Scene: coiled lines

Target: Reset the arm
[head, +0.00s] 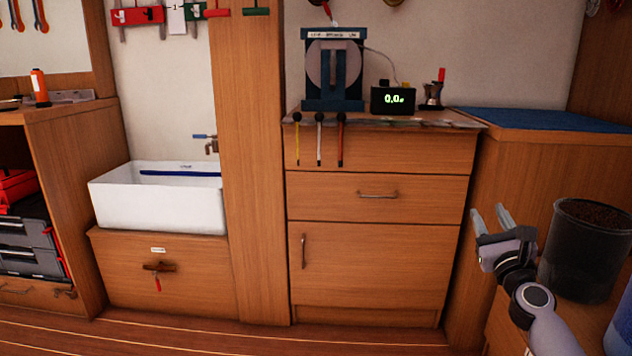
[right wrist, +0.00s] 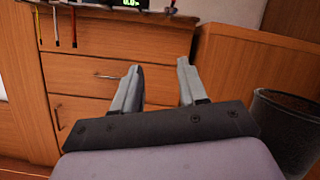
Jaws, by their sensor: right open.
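My right gripper (head: 491,219) is open and empty at the lower right of the head view, with its fingers pointing up. Its two fingers (right wrist: 158,82) also show apart in the right wrist view, with nothing between them. The gripper is in front of the wooden drawer cabinet (head: 377,248) and left of a dark bucket (head: 585,262); it appears apart from both. Part of my right arm shows below it. My left gripper is not in view.
A white sink (head: 160,210) stands at left. The cabinet top holds a blue device (head: 333,75), a display box (head: 393,100) and a small pot (head: 431,96). A blue-topped counter (head: 540,121) is at right. The floor (head: 240,340) ahead is clear.

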